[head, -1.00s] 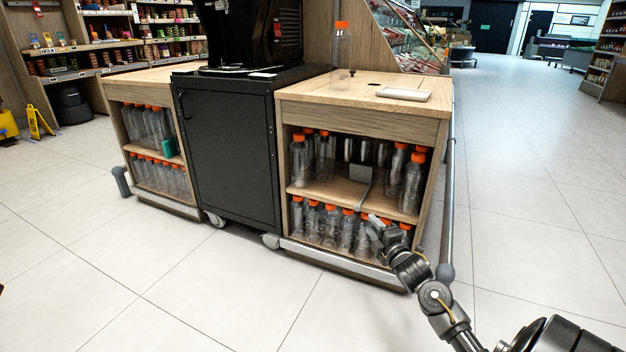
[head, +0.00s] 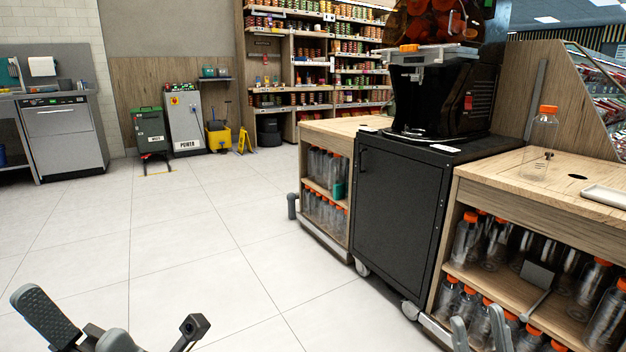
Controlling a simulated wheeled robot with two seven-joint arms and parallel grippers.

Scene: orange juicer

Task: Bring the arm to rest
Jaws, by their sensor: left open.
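My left gripper (head: 112,312) is in the lower left corner of the head view, its dark and grey parts spread apart. It is open over bare floor, with nothing seen between its fingers. My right gripper (head: 479,333) shows only as two grey tips at the bottom edge, in front of the lower shelf of the right wooden cabinet (head: 540,210). The rest of it is cut off, so its grip cannot be judged. Clear bottles with orange caps (head: 466,238) stand behind it on the shelves.
The black cabinet (head: 395,205) carries the orange juicer (head: 440,90). A single bottle (head: 540,145) and a white tray (head: 606,196) are on the right cabinet's top. A left cabinet (head: 325,222) stands beyond. The tiled floor (head: 200,235) at left is clear.

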